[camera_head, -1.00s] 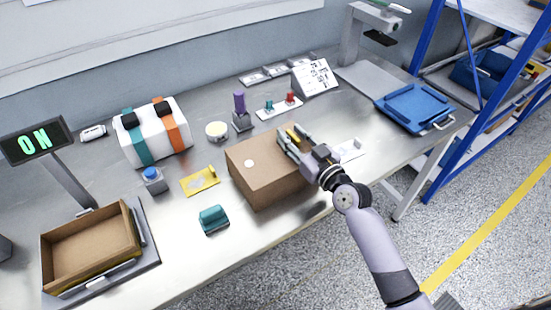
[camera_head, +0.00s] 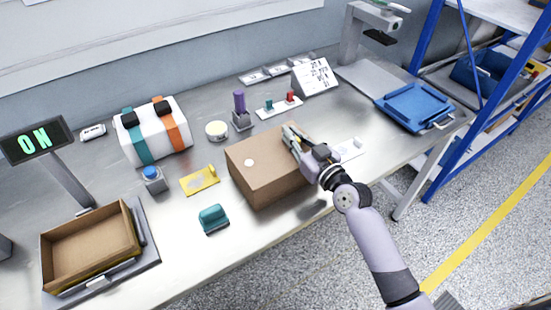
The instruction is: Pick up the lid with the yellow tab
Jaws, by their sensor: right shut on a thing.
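A brown cardboard box (camera_head: 268,185) stands on the metal bench with its brown top, the lid (camera_head: 258,157), in place and a white round spot on it. The yellow tab at the lid's right side is mostly hidden by my fingers. My right gripper (camera_head: 291,136) reaches in from the right and is shut on the tab at the lid's right edge. The lid looks level on the box; I see no gap under it. My left gripper is out of view.
A teal block (camera_head: 213,219) and a yellow plate (camera_head: 200,180) lie left of the box. A purple-handled stamp (camera_head: 240,112) and a round tin (camera_head: 216,130) stand behind it. An open box (camera_head: 92,250) sits at the left. A blue tray (camera_head: 415,106) lies at the right.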

